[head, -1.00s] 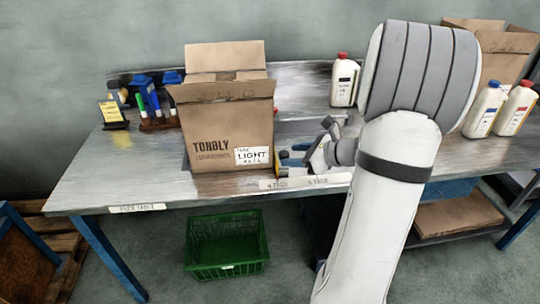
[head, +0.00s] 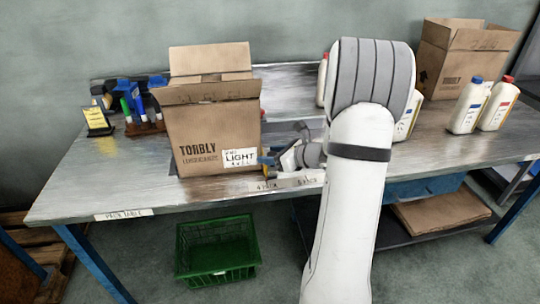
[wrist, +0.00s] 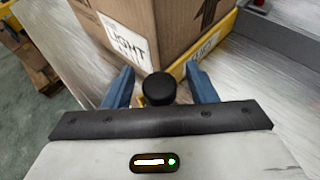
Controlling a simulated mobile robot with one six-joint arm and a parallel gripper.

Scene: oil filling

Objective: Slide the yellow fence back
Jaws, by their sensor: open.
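The yellow fence (wrist: 213,42) shows in the wrist view as a low yellow bar along the right side of the cardboard box, with a pale label on it. A round black knob (wrist: 158,90) stands at the near corner of the box, between my two blue fingers. My gripper (wrist: 158,70) is open around the knob; I cannot tell whether a finger touches it. In the head view my gripper (head: 270,160) is at the lower right corner of the TORBLY box (head: 212,135). The fence is mostly hidden there by the box and my gripper.
A pen holder (head: 145,122) and a small yellow sign (head: 100,122) stand at the left of the table. White bottles (head: 465,108) and another open carton (head: 455,75) stand at the right. A green crate (head: 217,248) is on the floor below the front edge.

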